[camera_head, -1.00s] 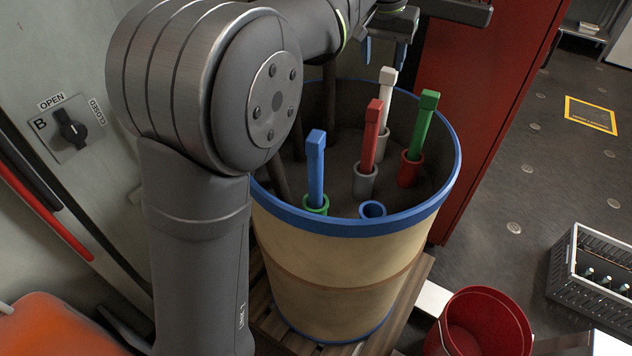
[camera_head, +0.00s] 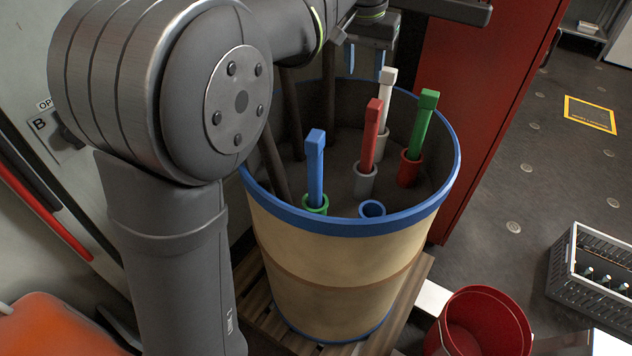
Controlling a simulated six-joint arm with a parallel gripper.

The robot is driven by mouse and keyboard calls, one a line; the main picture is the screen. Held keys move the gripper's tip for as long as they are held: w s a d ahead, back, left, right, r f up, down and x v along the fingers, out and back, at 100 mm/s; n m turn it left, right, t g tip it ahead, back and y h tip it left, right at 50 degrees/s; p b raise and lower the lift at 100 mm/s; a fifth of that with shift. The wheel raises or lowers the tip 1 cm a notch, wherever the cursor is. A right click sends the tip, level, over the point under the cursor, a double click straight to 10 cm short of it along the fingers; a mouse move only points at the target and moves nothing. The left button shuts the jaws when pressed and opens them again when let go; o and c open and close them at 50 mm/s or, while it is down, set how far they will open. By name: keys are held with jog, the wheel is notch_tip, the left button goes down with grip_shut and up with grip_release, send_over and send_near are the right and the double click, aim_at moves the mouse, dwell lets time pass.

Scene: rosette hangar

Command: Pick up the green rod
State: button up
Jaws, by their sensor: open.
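The green rod (camera_head: 423,122) stands in a red socket (camera_head: 409,170) at the right inside the drum, tilted slightly to the right in the picture. My gripper (camera_head: 370,62) is at the top of the view, over the far rim of the drum, up and to the left of the green rod. It is open and apart from all the rods; its blue-grey fingers point down. A white rod (camera_head: 386,98) in a pale socket stands between my gripper and the green rod.
The drum (camera_head: 340,228) has a blue rim. A red rod (camera_head: 370,133) stands in a grey socket, a blue rod (camera_head: 315,165) in a green one. A blue socket (camera_head: 372,210) is empty. Dark posts (camera_head: 329,100) rise at the drum's back left. A red cabinet (camera_head: 480,110) stands close on the right.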

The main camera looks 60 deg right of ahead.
jog(key=y, duration=0.2)
send_over(315, 135)
jog(key=shift+d+f, duration=0.25)
jog(key=shift+f, duration=0.8)
jog(key=shift+a+f, duration=0.2)
jog(key=shift+a, duration=0.05)
jog(key=shift+f, duration=4.35)
grip_shut()
notch_tip(315, 135, up, 12)
jog(key=shift+r, duration=0.2)
